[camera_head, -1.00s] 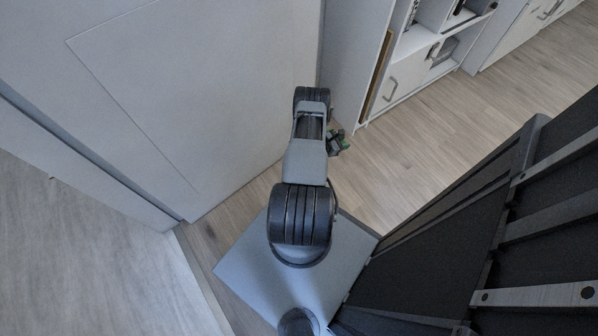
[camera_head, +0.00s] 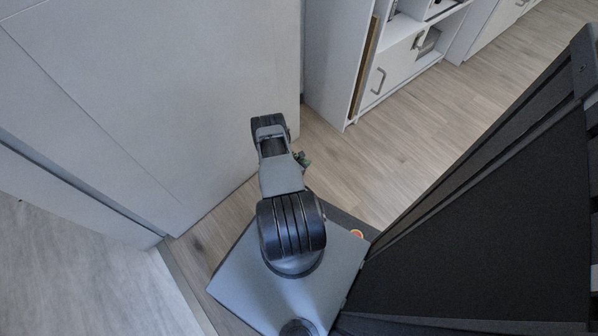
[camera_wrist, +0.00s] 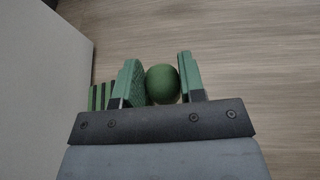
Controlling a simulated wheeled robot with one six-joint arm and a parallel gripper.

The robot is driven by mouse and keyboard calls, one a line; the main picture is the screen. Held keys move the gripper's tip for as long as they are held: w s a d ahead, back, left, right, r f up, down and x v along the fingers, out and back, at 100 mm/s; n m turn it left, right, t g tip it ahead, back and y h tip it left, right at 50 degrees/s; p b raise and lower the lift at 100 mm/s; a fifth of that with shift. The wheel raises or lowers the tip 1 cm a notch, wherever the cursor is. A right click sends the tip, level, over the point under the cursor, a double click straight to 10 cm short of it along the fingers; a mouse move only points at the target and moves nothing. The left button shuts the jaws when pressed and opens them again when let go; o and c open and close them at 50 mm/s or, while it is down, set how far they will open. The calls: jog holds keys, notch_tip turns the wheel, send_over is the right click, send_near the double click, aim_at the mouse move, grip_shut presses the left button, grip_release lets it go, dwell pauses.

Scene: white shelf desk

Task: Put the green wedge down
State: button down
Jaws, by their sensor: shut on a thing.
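The green wedge (camera_wrist: 162,84) sits between the two green fingers of my gripper (camera_wrist: 160,80) in the wrist view. Its visible side looks smooth and rounded. My gripper is shut on it, and it is held over the wooden floor. In the head view, only a small green and dark part of my gripper (camera_head: 302,159) shows beside my arm; the wedge cannot be made out there.
A large white panel (camera_head: 150,90) stands close on the left and also edges the wrist view (camera_wrist: 40,80). A white shelf unit (camera_head: 395,75) with drawers stands beyond. Wooden floor (camera_head: 440,125) is open to the right of my arm.

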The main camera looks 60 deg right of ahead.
jog(key=shift+w+a+f+b, duration=0.3)
jog(key=shift+a+f, duration=0.1)
jog(key=shift+f, duration=0.2)
jog(key=shift+w+a+f+b, duration=0.2)
jog(key=shift+w+a+f, duration=0.15)
jog(key=shift+f, duration=0.25)
jog(key=shift+a+f+b, duration=0.15)
jog(key=shift+f+b, duration=0.65)
jog(key=shift+f, duration=0.75)
jog(key=shift+f, duration=0.1)
jog(key=c, duration=0.7)
grip_release()
jog(key=shift+a+r, duration=0.15)
jog(key=shift+r, duration=0.1)
jog(key=p+v, duration=0.4)
jog(key=v, duration=0.6)
jog(key=shift+v, duration=0.8)
